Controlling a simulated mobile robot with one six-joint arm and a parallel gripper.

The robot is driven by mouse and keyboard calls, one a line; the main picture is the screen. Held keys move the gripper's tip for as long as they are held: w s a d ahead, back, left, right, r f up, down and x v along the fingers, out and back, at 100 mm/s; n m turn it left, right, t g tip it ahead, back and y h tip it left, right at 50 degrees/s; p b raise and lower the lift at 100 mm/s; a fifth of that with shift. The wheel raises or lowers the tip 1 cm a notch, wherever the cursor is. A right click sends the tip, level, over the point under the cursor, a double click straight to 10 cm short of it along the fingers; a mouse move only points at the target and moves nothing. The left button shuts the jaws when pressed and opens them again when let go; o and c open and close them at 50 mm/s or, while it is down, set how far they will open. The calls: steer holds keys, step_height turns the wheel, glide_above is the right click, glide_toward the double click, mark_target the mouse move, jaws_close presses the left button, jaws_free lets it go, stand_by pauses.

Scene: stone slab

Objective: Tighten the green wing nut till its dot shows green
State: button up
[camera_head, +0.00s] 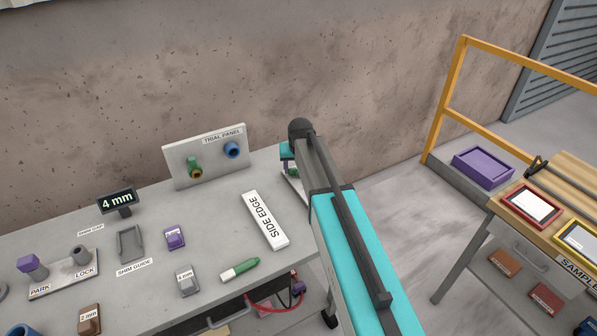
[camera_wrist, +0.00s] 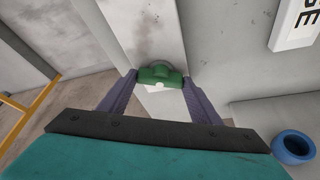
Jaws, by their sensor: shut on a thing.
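My gripper (camera_wrist: 160,80) is shut on the green wing nut (camera_wrist: 160,74) in the wrist view, with one dark finger at each end of it. The nut sits against a pale upright strip. A small whitish patch shows on the nut's near side; I cannot tell whether this is its dot, and I see no green dot. Another green fitting (camera_head: 194,168) and a blue one (camera_head: 232,149) are on the TRIAL PANEL (camera_head: 212,166).
The SIDE EDGE block (camera_head: 265,219) lies left of my arm. A green marker (camera_head: 239,270), a purple block (camera_head: 174,237) and a grey shim guide (camera_head: 130,245) lie on the table. A yellow rail (camera_head: 450,95) and a sample bench stand at right. The wall is close behind.

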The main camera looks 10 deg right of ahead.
steer(key=shift+a+m+h+b, duration=0.1)
steer(key=shift+m+h+b, duration=0.5)
steer(key=shift+m+b, duration=0.8)
steer(key=shift+m+p, duration=0.3)
steer(key=shift+m, duration=0.1)
steer(key=o, duration=1.1)
steer(key=shift+r, duration=0.15)
steer(key=shift+b+v, duration=1.85)
steer(key=shift+v, duration=4.95)
steer(key=shift+w, duration=0.15)
